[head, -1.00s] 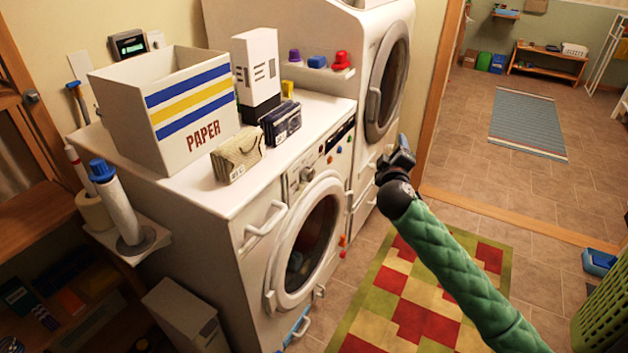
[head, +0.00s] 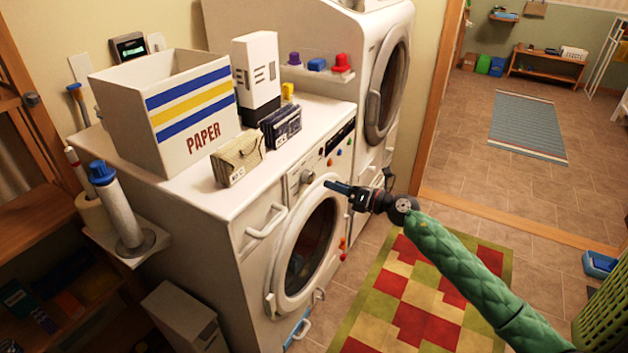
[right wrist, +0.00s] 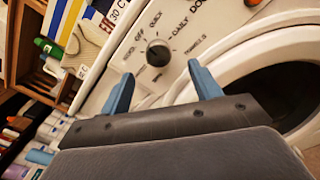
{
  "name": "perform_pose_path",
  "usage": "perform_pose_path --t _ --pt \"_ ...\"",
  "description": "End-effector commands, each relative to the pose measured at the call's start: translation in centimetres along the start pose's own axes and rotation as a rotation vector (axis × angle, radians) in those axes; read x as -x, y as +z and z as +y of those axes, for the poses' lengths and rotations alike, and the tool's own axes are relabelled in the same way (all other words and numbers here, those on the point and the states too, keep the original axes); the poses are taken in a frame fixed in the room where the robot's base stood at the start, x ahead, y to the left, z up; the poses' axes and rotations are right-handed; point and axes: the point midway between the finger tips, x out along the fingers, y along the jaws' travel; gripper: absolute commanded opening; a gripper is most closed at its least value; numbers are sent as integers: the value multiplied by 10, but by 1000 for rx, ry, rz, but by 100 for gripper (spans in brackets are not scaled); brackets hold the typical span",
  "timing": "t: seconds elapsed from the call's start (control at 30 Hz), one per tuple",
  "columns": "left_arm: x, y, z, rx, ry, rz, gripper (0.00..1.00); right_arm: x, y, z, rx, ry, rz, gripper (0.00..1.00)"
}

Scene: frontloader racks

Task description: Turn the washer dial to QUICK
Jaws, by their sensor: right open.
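The washer (head: 262,225) stands below the wall, its front facing right. Its round dial (head: 306,177) sits on the front panel above the door; in the right wrist view the dial (right wrist: 158,53) is dark-faced, with printed words around it. QUICK is above it, OFF to the upper left, DAILY to the upper right and TOWELS to the right. I cannot tell where the dial points. My right gripper (head: 330,186) is open and empty, right of the dial and apart from it. Its blue fingers (right wrist: 160,75) point toward the panel, below the dial in the wrist view. My left gripper is not in view.
A PAPER box (head: 200,148), a beige pouch (head: 238,160), a dark wallet-like item (head: 281,127) and a white carton (head: 257,75) stand on the washer. The round door (head: 275,282) lies below the panel. A second machine (head: 385,110) stands behind. The checkered rug (head: 415,310) is clear.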

Motion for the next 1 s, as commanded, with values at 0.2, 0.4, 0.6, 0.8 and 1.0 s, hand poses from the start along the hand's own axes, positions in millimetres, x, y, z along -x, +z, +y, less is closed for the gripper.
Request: perform_pose_path --t 0.2,0.4,0.6,0.8,1.0 --pt "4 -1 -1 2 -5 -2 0 -9 -3 3 32 12 21 63" --pt "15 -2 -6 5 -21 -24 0 -37 -3 4 29 13 20 63" --pt "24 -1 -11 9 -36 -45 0 -63 -4 4 29 12 20 63" --pt "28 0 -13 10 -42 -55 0 -76 -5 4 30 11 20 63" --pt "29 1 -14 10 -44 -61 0 -78 -5 3 30 11 20 63"
